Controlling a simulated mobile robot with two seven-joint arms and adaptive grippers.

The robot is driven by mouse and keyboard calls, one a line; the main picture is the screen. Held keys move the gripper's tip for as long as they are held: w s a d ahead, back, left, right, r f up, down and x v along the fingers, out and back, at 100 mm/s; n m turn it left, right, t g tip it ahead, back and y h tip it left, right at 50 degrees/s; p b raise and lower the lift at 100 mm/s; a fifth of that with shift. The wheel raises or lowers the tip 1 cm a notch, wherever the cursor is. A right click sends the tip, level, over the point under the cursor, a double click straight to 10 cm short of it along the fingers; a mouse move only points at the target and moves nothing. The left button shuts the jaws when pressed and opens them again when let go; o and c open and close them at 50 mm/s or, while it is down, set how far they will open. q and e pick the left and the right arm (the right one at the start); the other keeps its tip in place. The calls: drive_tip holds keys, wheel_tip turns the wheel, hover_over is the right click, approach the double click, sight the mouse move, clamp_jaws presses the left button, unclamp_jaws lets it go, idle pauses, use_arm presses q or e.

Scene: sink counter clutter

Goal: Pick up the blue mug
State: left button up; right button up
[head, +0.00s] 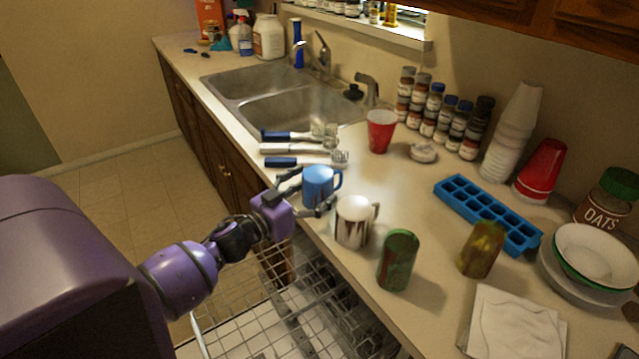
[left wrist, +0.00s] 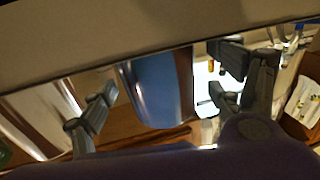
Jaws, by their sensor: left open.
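The blue mug (head: 317,184) stands upright near the front edge of the counter, with its handle to the right. In the left wrist view the blue mug (left wrist: 158,88) shows between the two fingers. My left gripper (head: 308,195) is open around the mug, one finger behind it and one in front. In the left wrist view my left gripper (left wrist: 165,85) has visible gaps between its fingers and the mug. Whether a finger touches the mug's far side cannot be told. My right gripper is not in view.
A white-and-brown mug (head: 353,224) stands close to the front finger. A green can-like cup (head: 397,260) is farther right. Brushes (head: 295,148) lie behind the mug, and a red cup (head: 380,131) stands beyond. An open dishwasher rack (head: 285,310) lies below the counter edge.

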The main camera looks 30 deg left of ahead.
use_arm(q)
drive_tip(key=shift+w+d, duration=0.2)
drive_tip(key=shift+w, duration=0.65)
drive_tip(key=shift+c, duration=0.4)
drive_tip(key=c, duration=1.4)
drive_tip(key=shift+r, duration=0.1)
drive_tip(key=shift+c, duration=0.2)
